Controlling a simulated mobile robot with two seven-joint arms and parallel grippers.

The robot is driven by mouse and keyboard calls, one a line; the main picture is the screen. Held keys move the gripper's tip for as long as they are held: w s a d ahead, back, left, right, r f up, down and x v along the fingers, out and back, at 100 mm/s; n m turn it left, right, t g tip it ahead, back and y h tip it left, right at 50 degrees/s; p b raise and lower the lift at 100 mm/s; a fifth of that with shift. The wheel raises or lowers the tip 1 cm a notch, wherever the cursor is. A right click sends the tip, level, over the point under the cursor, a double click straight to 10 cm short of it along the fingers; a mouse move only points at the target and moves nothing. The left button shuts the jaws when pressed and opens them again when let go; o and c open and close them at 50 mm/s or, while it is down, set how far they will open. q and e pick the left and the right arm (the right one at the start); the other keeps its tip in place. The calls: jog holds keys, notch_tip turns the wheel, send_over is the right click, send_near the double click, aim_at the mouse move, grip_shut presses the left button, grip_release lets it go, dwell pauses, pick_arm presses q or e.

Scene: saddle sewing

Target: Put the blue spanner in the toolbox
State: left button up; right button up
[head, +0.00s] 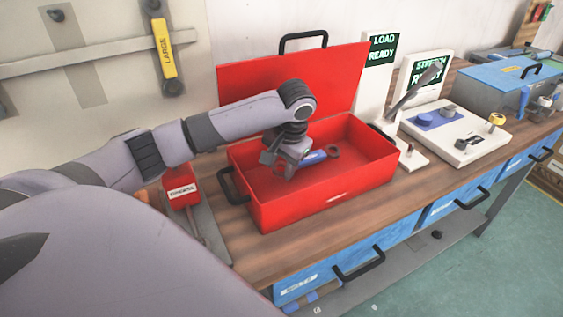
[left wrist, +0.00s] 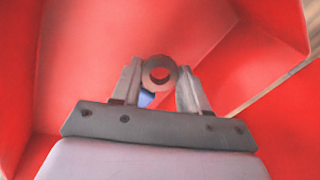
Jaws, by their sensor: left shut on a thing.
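The red toolbox (head: 322,204) stands open on the workbench, its lid (head: 345,80) raised at the back. My left gripper (head: 290,168) reaches down into it from above. It is shut on the blue spanner (head: 314,158), which has a blue handle and dark grey ring ends. The spanner is inside the toolbox walls; I cannot tell whether it touches the floor. In the left wrist view, its ring end (left wrist: 159,72) shows between the fingers (left wrist: 160,88), with a bit of blue below. Red toolbox walls surround it. My right gripper is not in view.
A white machine panel (head: 455,132) with a lever and knobs stands right of the toolbox, with "LOAD READY" and "STRETCH READY" signs behind. A small red box (head: 181,188) lies left of the toolbox. Bare wooden bench (head: 340,222) runs along the toolbox front. A blue case (head: 510,75) sits farther right.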

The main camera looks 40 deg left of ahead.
pick_arm(q)
jog(key=shift+d+x, duration=0.25)
jog(key=shift+x, duration=0.75)
jog(key=o, duration=1.2)
jog(key=shift+s+f, duration=0.1)
jog(key=shift+o, duration=0.2)
jog(key=shift+f, duration=0.1)
jog(key=v, duration=0.7)
jog(key=shift+r, duration=0.25)
